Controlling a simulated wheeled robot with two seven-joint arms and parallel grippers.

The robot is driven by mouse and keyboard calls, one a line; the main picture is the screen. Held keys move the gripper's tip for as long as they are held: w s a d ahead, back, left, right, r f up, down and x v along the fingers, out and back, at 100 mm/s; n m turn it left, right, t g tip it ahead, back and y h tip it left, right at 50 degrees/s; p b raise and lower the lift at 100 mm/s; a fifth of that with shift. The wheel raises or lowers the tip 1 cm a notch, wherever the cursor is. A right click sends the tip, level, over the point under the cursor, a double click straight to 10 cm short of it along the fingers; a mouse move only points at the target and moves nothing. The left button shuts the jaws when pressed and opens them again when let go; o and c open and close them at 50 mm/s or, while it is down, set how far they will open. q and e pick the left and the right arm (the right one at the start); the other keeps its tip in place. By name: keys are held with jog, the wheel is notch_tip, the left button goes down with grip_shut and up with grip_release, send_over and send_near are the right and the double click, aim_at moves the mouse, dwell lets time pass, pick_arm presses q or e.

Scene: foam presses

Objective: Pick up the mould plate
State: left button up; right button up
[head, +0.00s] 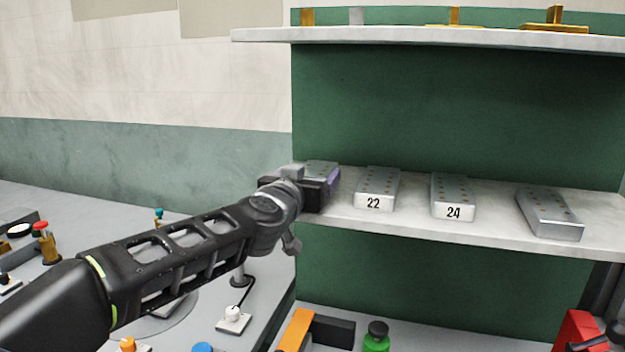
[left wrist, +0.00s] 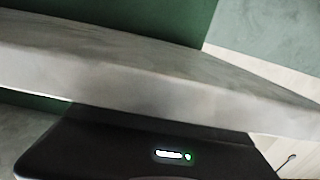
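Several silver mould plates with small studs on top stand in a row on the middle shelf. One plate (head: 321,167) at the left end is partly hidden behind my left gripper (head: 322,190). The next to its right is the plate marked 22 (head: 377,188), then the plate marked 24 (head: 453,195). A plate (head: 550,213) with no number showing lies turned at the right. My left gripper is at the shelf's left end, at the leftmost plate; its fingers are not clear. My right gripper is not seen.
The pale middle shelf (head: 510,233) has a thick front edge, seen close in the left wrist view (left wrist: 130,85). An upper shelf (head: 450,38) holds brass-coloured pieces. Below are a green-bodied bottle (head: 376,342) and an orange bar (head: 297,329). Gaps separate the plates.

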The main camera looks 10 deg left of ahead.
pick_arm(q)
grip_shut()
jog(key=shift+r, duration=0.15)
dwell(0.5)
